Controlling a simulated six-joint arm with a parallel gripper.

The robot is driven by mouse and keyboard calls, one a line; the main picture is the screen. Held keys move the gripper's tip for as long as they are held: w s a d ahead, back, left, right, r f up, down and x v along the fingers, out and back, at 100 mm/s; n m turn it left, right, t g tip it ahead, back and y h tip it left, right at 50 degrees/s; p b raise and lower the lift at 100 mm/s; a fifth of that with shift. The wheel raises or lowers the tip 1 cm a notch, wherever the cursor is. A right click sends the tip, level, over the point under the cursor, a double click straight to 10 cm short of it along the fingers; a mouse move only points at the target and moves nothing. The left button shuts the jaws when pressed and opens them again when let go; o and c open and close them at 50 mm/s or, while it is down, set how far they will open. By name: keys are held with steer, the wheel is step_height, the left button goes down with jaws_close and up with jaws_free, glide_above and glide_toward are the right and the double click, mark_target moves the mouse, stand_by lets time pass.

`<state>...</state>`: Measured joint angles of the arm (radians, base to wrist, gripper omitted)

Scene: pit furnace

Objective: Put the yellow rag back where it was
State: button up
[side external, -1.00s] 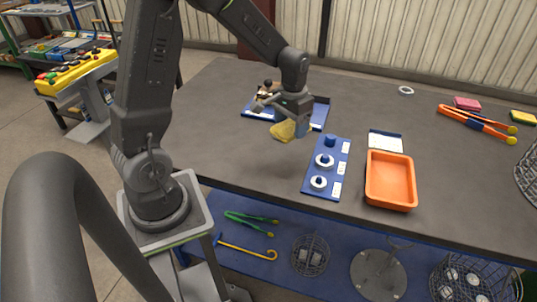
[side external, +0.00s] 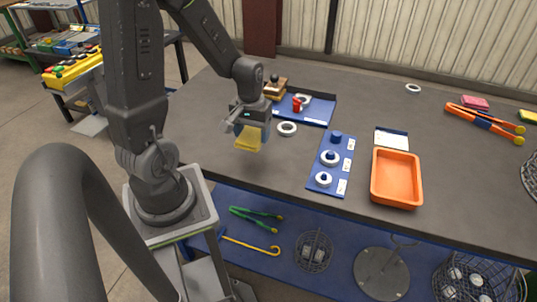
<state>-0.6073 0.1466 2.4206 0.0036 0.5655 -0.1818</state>
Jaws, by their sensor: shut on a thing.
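The yellow rag (side external: 248,141) hangs from my gripper (side external: 251,126) in the side external view. My gripper is shut on the rag, above the left part of the dark table. The fingertips are partly hidden, and I cannot tell whether the rag's lower edge touches the table. A white ring (side external: 287,129) lies on the table just right of the rag.
Right of the ring is a blue board (side external: 319,180) with ringed pegs. Behind my gripper, a blue tray (side external: 322,117) holds a red item (side external: 297,104) and more. An orange tray (side external: 397,179) and orange tongs (side external: 484,122) lie farther right. The table's middle back is clear.

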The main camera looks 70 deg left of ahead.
mark_target(268, 161)
steer(key=w+d+f, duration=0.2)
steer(key=w+d, duration=0.1)
steer(key=shift+w+f, duration=0.2)
steer(key=shift+f, duration=2.15)
steer(key=shift+f, duration=0.15)
steer(key=o, duration=0.8)
steer(key=shift+o, duration=0.2)
